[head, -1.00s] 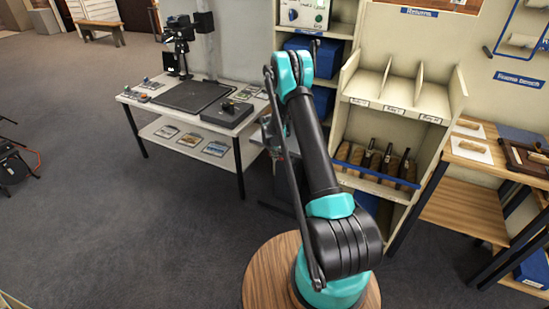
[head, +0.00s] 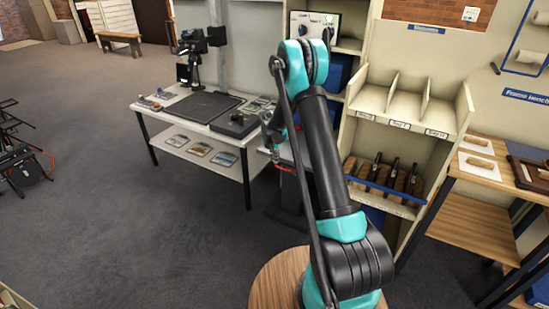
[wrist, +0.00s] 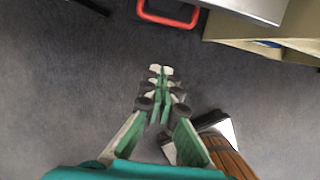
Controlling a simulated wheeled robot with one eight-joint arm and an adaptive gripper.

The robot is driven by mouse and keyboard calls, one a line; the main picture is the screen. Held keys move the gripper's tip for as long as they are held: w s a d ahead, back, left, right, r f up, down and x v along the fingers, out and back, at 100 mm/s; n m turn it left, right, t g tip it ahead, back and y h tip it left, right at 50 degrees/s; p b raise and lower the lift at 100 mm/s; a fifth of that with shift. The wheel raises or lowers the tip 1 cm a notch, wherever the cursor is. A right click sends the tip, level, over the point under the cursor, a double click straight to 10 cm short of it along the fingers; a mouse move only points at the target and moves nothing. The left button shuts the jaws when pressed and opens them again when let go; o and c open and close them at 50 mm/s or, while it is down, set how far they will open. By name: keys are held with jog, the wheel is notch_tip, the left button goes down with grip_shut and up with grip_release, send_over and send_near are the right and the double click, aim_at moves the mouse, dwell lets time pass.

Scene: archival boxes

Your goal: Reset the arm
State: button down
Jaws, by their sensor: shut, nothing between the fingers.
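My arm rises from the bottom centre of the head view, bends at a teal elbow and folds down behind itself. My gripper (wrist: 160,72) shows in the wrist view with its green fingers pointing away from the camera. Its fingertips are together, with nothing between them. It hangs over bare dark grey floor (wrist: 60,85). In the head view, the arm's end is mostly hidden behind the upper link, in front of the white table's right end.
A white table (head: 160,110) with a dark mat (head: 200,106) stands behind, left of my arm. A cream shelf unit (head: 375,98) and a wooden bench (head: 465,213) stand at right. A red handle (wrist: 168,20) lies beyond the fingertips. Open floor (head: 130,230) is at left.

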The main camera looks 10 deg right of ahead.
jog(key=s+d+r+m+t, duration=0.1)
jog(key=s+d+r+m, duration=0.3)
jog(key=s+r+m, duration=1.3)
jog(key=s+d+m+t+y, duration=0.1)
jog(key=s+m, duration=1)
jog(key=s, duration=1.5)
jog(key=shift+d+f+m+y, duration=0.3)
jog(key=shift+d+f+m, duration=0.1)
jog(key=shift+d, duration=0.2)
jog(key=shift+w, duration=0.1)
